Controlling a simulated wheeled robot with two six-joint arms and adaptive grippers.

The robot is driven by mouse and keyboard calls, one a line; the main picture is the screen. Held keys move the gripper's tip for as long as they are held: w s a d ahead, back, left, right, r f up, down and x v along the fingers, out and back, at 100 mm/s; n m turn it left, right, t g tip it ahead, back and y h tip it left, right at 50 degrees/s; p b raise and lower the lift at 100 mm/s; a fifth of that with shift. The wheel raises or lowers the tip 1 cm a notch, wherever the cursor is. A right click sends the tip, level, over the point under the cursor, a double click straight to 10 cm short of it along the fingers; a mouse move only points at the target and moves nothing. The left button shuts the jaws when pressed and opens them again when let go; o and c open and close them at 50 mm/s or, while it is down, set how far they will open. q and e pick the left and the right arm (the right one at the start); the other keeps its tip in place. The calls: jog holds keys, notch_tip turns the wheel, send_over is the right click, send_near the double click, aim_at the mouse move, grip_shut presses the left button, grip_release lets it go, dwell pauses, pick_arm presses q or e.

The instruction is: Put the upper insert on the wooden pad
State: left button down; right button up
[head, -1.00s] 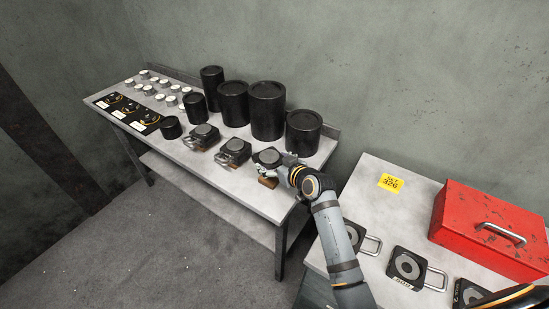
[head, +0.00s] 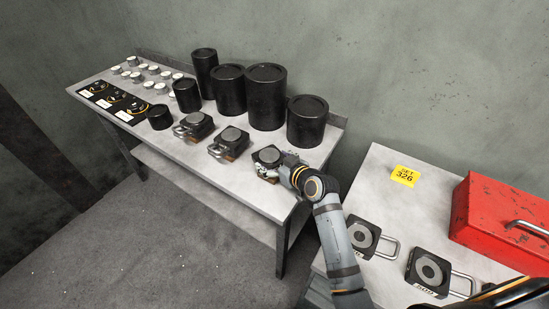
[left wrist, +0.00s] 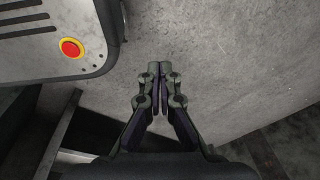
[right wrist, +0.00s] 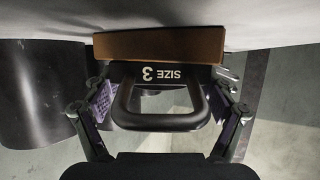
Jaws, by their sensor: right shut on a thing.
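The upper insert (right wrist: 160,74), a dark block marked "SIZE 3" with a looped handle (right wrist: 160,122), fills the middle of the right wrist view, which is upside down. My right gripper (right wrist: 162,108) has its pads on both sides of it. The brown wooden pad (right wrist: 160,46) lies on the table beneath the insert, with no clear gap between them. In the head view the insert (head: 267,156) is at the table's near right end, with my right gripper (head: 274,173) on its handle side. My left gripper (left wrist: 159,85) shows only in the left wrist view, fingers together and empty.
Two similar inserts (head: 198,124) (head: 231,140) stand to the left on the grey table (head: 180,150). Black cylinders (head: 266,97) line its back. A second table (head: 377,175) at right holds ring inserts (head: 360,236) and a red toolbox (head: 500,215).

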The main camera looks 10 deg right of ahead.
jog(key=shift+r, duration=0.3)
jog(key=o, duration=1.5)
jog(key=shift+s+f, duration=0.1)
jog(key=shift+f, duration=0.3)
jog(key=shift+c, duration=0.2)
jog(key=shift+o, duration=1.1)
pick_arm(q)
jog(key=shift+s+f, duration=0.1)
jog(key=shift+s, duration=1.1)
pick_arm(e)
jog(key=shift+r, duration=0.1)
pick_arm(q)
jog(key=shift+w, duration=0.15)
pick_arm(e)
jog(key=shift+s+r, duration=0.1)
jog(key=shift+s, duration=0.05)
jog(key=v, duration=1)
jog(key=shift+s+d+b, duration=0.25)
jog(key=shift+b, duration=0.05)
jog(key=shift+s+d+r, duration=0.15)
jog(key=shift+s+r, duration=0.2)
jog(key=shift+s, duration=0.15)
pick_arm(q)
jog(key=shift+w+f, duration=0.15)
jog(key=shift+w, duration=0.05)
